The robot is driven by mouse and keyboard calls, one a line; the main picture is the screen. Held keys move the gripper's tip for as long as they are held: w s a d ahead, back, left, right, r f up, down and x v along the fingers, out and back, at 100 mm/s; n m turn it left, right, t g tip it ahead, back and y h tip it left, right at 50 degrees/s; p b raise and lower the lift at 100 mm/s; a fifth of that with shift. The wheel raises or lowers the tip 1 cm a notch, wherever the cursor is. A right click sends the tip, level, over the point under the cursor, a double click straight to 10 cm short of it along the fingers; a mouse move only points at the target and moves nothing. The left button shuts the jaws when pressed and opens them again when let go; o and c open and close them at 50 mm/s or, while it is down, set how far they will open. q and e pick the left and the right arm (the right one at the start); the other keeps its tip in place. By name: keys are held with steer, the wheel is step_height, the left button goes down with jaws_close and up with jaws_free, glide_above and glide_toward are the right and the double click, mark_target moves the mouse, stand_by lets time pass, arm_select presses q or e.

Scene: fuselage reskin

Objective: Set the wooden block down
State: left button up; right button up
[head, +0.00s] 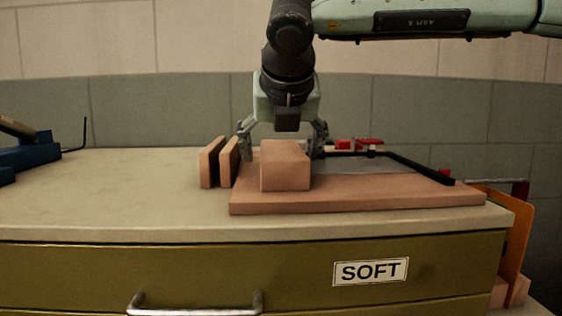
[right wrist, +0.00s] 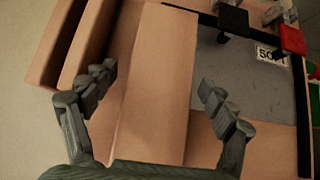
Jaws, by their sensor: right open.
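The wooden block (head: 285,172) is a thick pinkish-brown bar. It lies on the left part of a wooden board (head: 400,196) on top of the cabinet. My right gripper (head: 284,138) points down over the block's far part, one finger on each side. In the right wrist view, the open fingers (right wrist: 160,90) stand apart with the block (right wrist: 155,85) between them. Gaps show between both fingertips and its sides, so the gripper is not clamped on it. My left gripper is not in view.
Two upright wooden pieces (head: 211,163) stand just left of the block. A grey sheet (head: 372,167) with a black edge strip (head: 422,169) and red clamps (head: 369,142) lies right of it. A blue holder (head: 34,153) is far left. The cabinet top (head: 110,192) is clear front left.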

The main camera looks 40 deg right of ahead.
steer(key=shift+w, duration=0.1)
steer(key=c, duration=1.5)
steer(key=shift+c, duration=0.2)
steer(key=shift+r, duration=0.1)
